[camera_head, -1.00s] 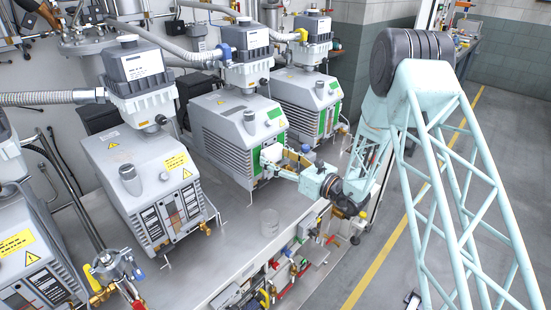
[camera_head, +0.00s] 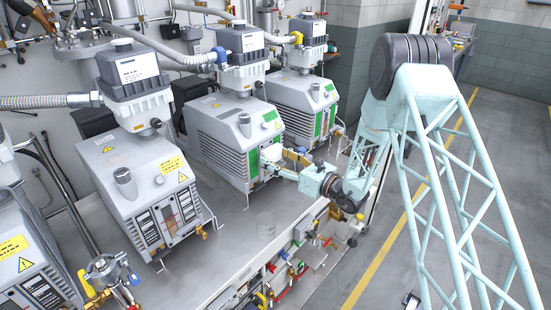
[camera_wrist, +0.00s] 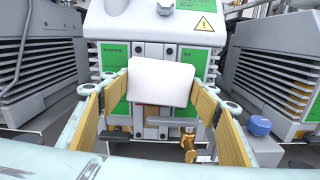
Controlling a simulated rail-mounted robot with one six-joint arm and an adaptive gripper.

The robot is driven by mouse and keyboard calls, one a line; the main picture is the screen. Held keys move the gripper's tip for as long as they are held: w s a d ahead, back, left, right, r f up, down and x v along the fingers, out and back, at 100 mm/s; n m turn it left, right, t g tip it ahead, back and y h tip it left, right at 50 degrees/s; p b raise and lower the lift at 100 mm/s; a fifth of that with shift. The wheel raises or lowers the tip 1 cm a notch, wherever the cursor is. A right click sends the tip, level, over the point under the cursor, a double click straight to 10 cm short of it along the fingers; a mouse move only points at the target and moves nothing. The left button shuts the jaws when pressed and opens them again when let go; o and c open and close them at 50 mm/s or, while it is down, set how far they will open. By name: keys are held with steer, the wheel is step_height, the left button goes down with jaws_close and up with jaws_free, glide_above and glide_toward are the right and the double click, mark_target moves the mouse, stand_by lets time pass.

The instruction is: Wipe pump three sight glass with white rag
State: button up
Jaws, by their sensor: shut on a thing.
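My gripper (camera_wrist: 162,92) is shut on a white rag (camera_wrist: 160,82), with tan-padded fingers on either side of it. In the wrist view, the rag is in front of the middle of a pump's front panel (camera_wrist: 112,65), between green labels. It hides most of the central strip where a sight glass could be; I cannot tell whether it touches. A brass valve (camera_wrist: 189,142) shows below the rag. In the head view, my gripper (camera_head: 271,164) is at the front of the grey pump (camera_head: 215,122) with green panels, second from the far end.
Other pumps stand in the row, a nearer one (camera_head: 140,180) and a farther one (camera_head: 297,98). Valves and red-handled fittings (camera_head: 285,268) line that edge. A blue cap (camera_wrist: 260,125) is right of my fingers.

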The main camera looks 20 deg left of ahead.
steer(key=shift+s+a, duration=0.25)
steer(key=shift+s, duration=0.35)
steer(key=shift+s+a, duration=0.2)
steer(key=shift+s, duration=0.35)
steer(key=shift+w, duration=0.15)
steer(key=shift+w+d+b, duration=0.15)
steer(key=shift+w+d, duration=0.05)
steer(key=shift+w, duration=0.35)
steer(key=shift+w+d+b, duration=0.15)
steer(key=shift+w, duration=0.4)
steer(key=shift+r, duration=0.1)
steer(key=shift+s, duration=0.15)
steer(key=shift+s+a, duration=0.25)
steer(key=shift+s, duration=0.3)
steer(key=shift+s+a, duration=0.2)
steer(key=shift+s, duration=0.35)
steer(key=shift+w+d, duration=0.1)
steer(key=shift+w, duration=0.05)
steer(key=shift+w+d+b, duration=0.2)
steer(key=shift+w+d, duration=0.05)
steer(key=shift+w, duration=0.3)
steer(key=shift+w+d+b, duration=0.15)
steer(key=shift+w+d, duration=0.05)
steer(key=shift+w, duration=0.3)
steer(key=shift+s, duration=0.1)
